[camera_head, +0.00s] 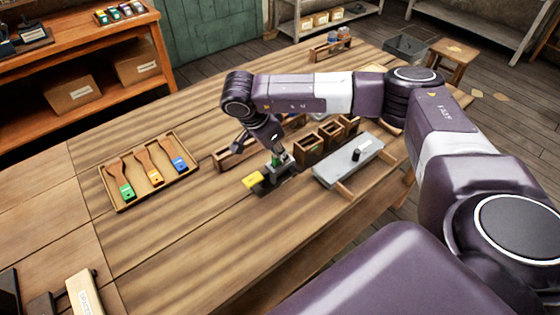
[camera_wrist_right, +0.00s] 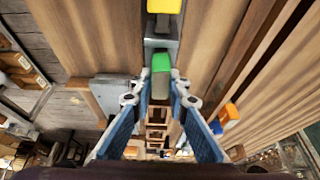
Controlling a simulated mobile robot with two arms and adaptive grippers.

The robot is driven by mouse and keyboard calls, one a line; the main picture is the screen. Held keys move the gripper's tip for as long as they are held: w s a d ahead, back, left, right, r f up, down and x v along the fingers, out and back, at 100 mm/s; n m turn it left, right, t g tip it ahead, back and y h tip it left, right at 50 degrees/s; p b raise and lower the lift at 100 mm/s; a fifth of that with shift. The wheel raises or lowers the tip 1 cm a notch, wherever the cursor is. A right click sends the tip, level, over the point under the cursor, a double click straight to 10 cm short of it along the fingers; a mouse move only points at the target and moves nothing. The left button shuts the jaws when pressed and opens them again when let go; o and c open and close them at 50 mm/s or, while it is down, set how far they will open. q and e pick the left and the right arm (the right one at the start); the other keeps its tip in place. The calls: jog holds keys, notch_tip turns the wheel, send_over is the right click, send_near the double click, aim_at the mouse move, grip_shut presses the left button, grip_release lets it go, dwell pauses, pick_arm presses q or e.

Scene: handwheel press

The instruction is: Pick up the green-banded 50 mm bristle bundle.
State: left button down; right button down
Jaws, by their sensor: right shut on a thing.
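My right gripper (camera_head: 275,153) reaches down over the middle of the table and is shut on a small bundle with a green band (camera_head: 275,161). In the right wrist view the green band (camera_wrist_right: 161,62) shows just beyond the fingertips (camera_wrist_right: 160,88), with a pale part between them. The bundle is at a dark grey fixture (camera_head: 270,178) with a yellow block (camera_head: 252,181) at its end. I cannot tell whether the bundle touches the fixture. My left gripper is not in view.
A wooden tray (camera_head: 150,203) at the left holds three brown pieces with green, orange and blue ends. Wooden bins (camera_head: 309,151) and a grey plate (camera_head: 347,165) with a black knob stand right of the gripper. A small rack (camera_head: 330,48) is at the back. The table's front left is mostly clear.

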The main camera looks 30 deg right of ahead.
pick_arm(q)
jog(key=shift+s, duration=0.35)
pick_arm(e)
jog(key=shift+r, duration=0.1)
